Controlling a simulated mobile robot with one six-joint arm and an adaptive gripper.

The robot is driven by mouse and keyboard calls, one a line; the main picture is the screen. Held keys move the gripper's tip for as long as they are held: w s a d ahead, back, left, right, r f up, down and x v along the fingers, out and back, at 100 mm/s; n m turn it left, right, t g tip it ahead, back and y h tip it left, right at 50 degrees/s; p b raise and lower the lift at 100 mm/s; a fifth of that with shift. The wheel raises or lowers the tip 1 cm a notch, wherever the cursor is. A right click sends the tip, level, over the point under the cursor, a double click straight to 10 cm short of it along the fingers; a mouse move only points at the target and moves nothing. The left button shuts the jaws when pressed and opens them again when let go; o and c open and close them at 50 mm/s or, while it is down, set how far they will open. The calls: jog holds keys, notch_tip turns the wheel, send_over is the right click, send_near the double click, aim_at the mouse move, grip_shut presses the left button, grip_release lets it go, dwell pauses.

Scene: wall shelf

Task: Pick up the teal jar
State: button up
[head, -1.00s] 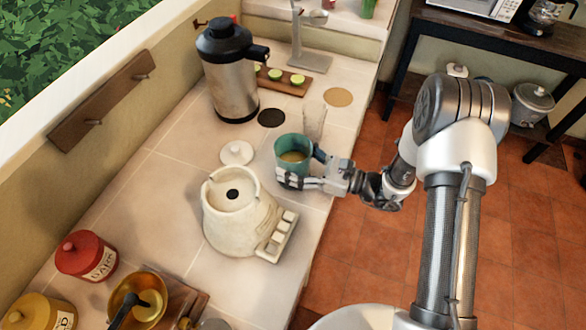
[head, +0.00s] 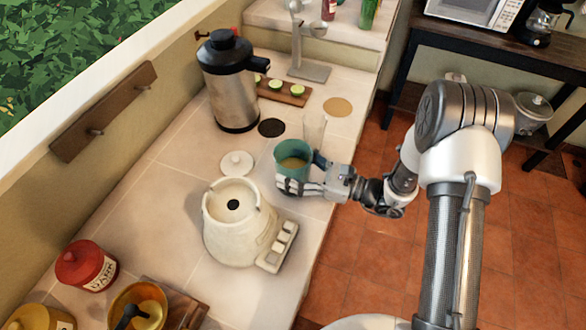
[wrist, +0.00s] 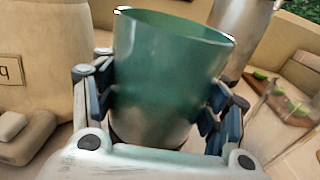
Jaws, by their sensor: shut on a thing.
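The teal jar (head: 292,152) is an open-topped cylinder with something tan showing inside it in the head view. My gripper (head: 293,184) is shut on the jar from the front right, with its fingers around the lower part of the wall. In the wrist view the jar (wrist: 165,75) fills the middle, slightly tilted in the picture, with a dark finger of my gripper (wrist: 158,112) pressed on each side. The jar's base is hidden behind my gripper, so I cannot tell whether it touches the counter.
A cream kettle-like vessel (head: 232,225) stands close at the left front, with a white lid (head: 237,163) behind it. A clear glass (head: 314,128) is just behind the jar. A steel flask (head: 230,88) and a board with lime pieces (head: 284,92) stand farther back.

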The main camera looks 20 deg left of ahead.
notch_tip(320, 180, up, 18)
jog(key=p, duration=0.5)
jog(key=shift+r, duration=0.15)
dwell(0.3)
dwell(0.5)
